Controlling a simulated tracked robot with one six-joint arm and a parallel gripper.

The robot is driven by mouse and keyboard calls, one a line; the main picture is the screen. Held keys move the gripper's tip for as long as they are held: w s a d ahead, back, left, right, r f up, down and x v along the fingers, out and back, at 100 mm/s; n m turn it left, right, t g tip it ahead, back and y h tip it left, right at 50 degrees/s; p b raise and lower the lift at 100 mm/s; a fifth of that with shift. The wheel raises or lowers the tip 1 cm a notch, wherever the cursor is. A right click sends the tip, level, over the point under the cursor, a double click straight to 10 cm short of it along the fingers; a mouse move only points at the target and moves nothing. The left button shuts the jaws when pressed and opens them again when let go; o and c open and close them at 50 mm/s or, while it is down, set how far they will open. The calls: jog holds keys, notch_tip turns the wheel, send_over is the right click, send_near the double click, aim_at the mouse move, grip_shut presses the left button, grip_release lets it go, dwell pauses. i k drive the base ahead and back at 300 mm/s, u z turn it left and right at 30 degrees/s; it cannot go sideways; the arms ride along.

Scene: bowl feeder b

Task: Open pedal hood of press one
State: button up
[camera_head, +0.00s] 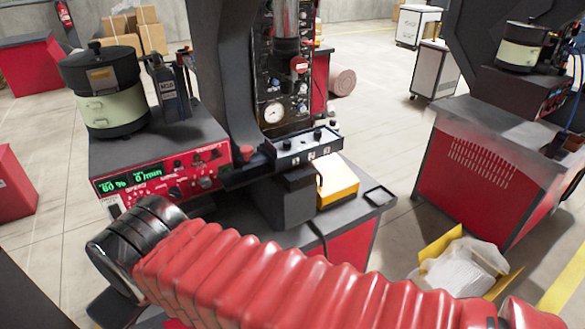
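A press (270,80) with a dark curved frame, a round gauge and a control panel stands at the middle top. A yellow box-like piece (341,186) sits on the grey bench at its front right; I cannot tell whether it is the pedal hood. No foot pedal is clearly visible, and the floor in front of the bench is largely hidden by my red, bellows-covered arm. My arm crosses the lower part of the view, with a black joint at the left. My gripper does not show.
A bowl feeder (103,90) stands on a red control unit (160,181) at left. A small black tray (380,196) lies at the bench's right corner. A red cabinet (480,180) and an open yellow box with clear plastic (463,266) stand right.

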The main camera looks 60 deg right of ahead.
aim_at(335, 181)
jog(key=u, duration=0.45)
jog(key=k, duration=2.05)
jog(key=z, duration=0.5)
jog(key=i, duration=1)
jog(key=u, duration=0.05)
